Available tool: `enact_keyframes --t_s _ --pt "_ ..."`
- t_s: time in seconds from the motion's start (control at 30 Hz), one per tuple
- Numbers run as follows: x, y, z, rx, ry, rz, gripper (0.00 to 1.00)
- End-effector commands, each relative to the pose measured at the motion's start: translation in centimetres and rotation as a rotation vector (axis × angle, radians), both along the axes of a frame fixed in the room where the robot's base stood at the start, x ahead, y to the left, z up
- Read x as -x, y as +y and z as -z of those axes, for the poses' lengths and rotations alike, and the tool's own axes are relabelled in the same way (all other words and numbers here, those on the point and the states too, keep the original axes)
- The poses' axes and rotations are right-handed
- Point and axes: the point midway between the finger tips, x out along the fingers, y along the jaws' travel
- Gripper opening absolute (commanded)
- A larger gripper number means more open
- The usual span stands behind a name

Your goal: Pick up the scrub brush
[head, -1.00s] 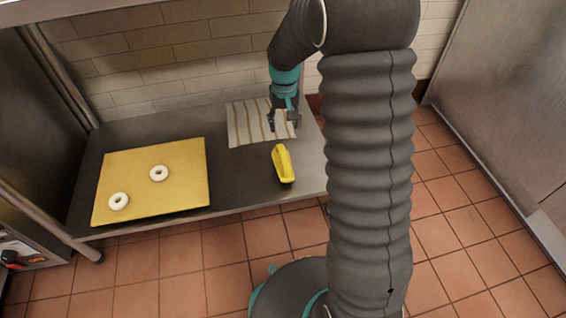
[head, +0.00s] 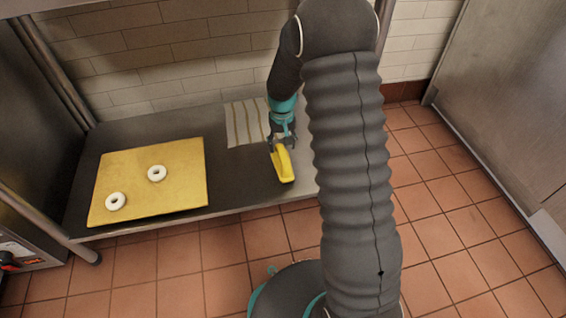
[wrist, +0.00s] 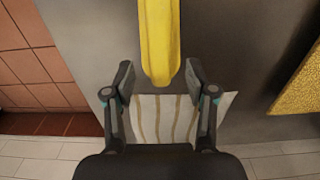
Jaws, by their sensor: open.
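The yellow scrub brush (head: 284,165) lies on the dark metal counter (head: 240,184), near its right front part. In the wrist view the brush (wrist: 159,40) runs down from the top edge, its near end between the tips of my gripper's fingers. My gripper (wrist: 157,78) is open, with one finger on each side and gaps to the brush. In the head view my gripper (head: 282,146) is over the far end of the brush. The brush's bristles are hidden from both views.
A striped towel (head: 244,124) lies behind the brush. A yellow board (head: 180,190) with two white bagels (head: 157,173) (head: 116,201) is at left. A tiled wall (head: 180,60) rises behind. The counter ends at its front and right edges, with tiled floor below.

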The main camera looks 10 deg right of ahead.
Motion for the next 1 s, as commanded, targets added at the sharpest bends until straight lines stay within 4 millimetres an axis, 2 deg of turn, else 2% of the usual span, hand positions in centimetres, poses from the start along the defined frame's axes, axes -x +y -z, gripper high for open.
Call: enact_keyframes --t_s 0.33,0.6,0.63,0.67,0.83,0.87,1.0 --pt "0.1 0.0 4.7 0.000 0.002 0.000 0.56" --pt "0.0 0.0 5.1 0.000 0.001 0.000 0.56" --pt "0.0 0.0 5.1 0.000 0.001 0.000 0.54" --pt "0.0 0.0 5.1 0.000 0.001 0.000 0.46" --pt "0.0 0.0 5.1 0.000 0.001 0.000 0.04" --pt "0.0 0.0 5.1 0.000 0.001 0.000 0.00" --pt "0.0 0.0 5.1 0.000 0.000 0.000 0.00"
